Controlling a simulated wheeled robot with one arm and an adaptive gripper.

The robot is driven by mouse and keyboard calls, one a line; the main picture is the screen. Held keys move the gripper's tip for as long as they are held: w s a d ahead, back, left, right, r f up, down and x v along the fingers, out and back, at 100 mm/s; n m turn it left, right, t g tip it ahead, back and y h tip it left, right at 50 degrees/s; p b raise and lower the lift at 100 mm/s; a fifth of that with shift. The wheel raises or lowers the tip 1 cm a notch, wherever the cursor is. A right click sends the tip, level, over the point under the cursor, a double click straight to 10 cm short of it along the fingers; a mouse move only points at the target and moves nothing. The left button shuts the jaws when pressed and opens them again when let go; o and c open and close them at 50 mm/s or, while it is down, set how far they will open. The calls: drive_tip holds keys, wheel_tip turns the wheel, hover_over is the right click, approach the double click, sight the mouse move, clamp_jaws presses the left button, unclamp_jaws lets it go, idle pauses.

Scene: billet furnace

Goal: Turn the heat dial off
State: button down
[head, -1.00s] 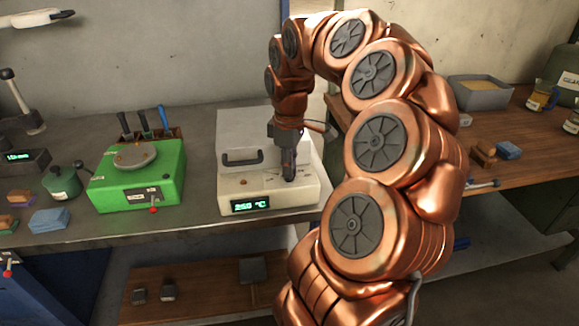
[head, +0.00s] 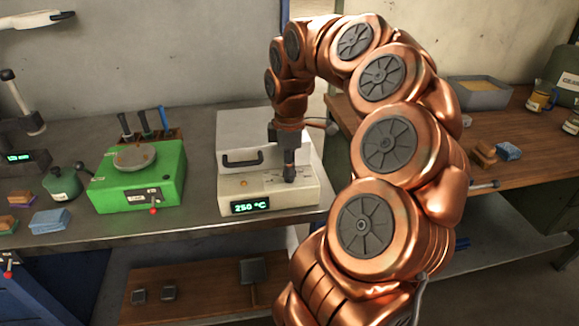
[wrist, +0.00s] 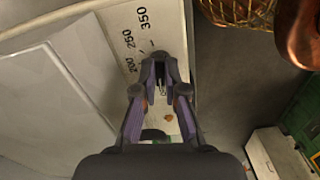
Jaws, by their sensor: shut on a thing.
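The pale furnace (head: 267,140) stands on the grey bench with a dark handle (head: 242,157) on its door. Its green display (head: 250,207) reads 250 °C. My gripper (head: 290,177) points down onto the right part of the control panel and is shut on the heat dial. In the wrist view my gripper's fingers (wrist: 160,70) close around the dial, which is mostly hidden between them. The printed scale (wrist: 134,40) shows 200, 250 and 350 beside the fingertips. The dial's pointer cannot be made out.
A green machine (head: 138,178) stands left of the furnace, with tools in a wooden rack (head: 150,135) behind it. Blue sponges (head: 49,221) lie further left. A grey tray (head: 480,93) sits on the wooden bench at right.

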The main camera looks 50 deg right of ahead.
drive_tip(key=c, duration=1.2)
unclamp_jaws()
drive_tip(key=shift+c, duration=0.2)
wheel_tip(320, 180, up, 12)
